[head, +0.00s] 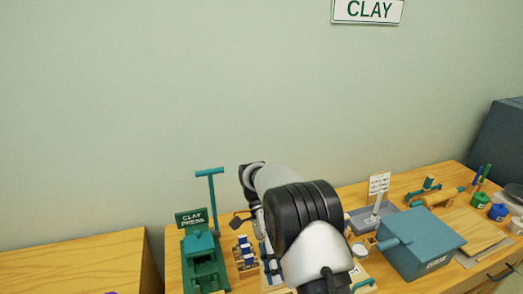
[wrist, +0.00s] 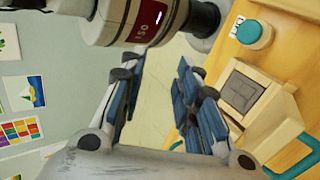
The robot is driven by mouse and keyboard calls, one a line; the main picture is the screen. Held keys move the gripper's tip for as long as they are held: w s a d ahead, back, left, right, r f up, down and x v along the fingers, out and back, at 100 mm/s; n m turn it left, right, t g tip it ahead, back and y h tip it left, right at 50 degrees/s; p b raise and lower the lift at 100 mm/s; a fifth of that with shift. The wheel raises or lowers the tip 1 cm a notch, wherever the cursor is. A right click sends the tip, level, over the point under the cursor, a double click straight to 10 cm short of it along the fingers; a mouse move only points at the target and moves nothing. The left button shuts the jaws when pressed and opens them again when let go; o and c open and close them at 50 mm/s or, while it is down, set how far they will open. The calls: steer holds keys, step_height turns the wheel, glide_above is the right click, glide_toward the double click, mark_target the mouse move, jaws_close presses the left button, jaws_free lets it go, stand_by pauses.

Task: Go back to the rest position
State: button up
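My gripper (wrist: 158,78) is open in the wrist view. Its two blue-padded fingers stand well apart. Nothing is between them except a view of the pale floor beyond. In the head view my arm reaches over the middle of the wooden worktable (head: 350,279), and it hides most of the gripper. I see no object held.
A green clay press (head: 203,259) stands left of my arm. A blue-grey box (head: 424,243) stands to the right. In the wrist view a teal-lidded jar (wrist: 254,34) and a wooden block with a grey panel (wrist: 243,91) are right of the fingers.

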steer(key=s+d+r+n+t+y, duration=0.1)
steer(key=s+d+r+n+t, duration=0.2)
steer(key=r, duration=0.4)
steer(key=s+d+r+n+t+y, duration=0.2)
steer(key=s+d+r+n+t, duration=0.15)
steer(key=r, duration=0.35)
steer(key=s+d+n+t, duration=0.3)
steer(key=s+n+t, duration=0.4)
steer(key=s, duration=0.5)
steer(key=shift+d+f+t, duration=0.2)
steer(key=shift+d+t, duration=0.2)
steer(key=shift+t, duration=0.15)
stand_by(0.6)
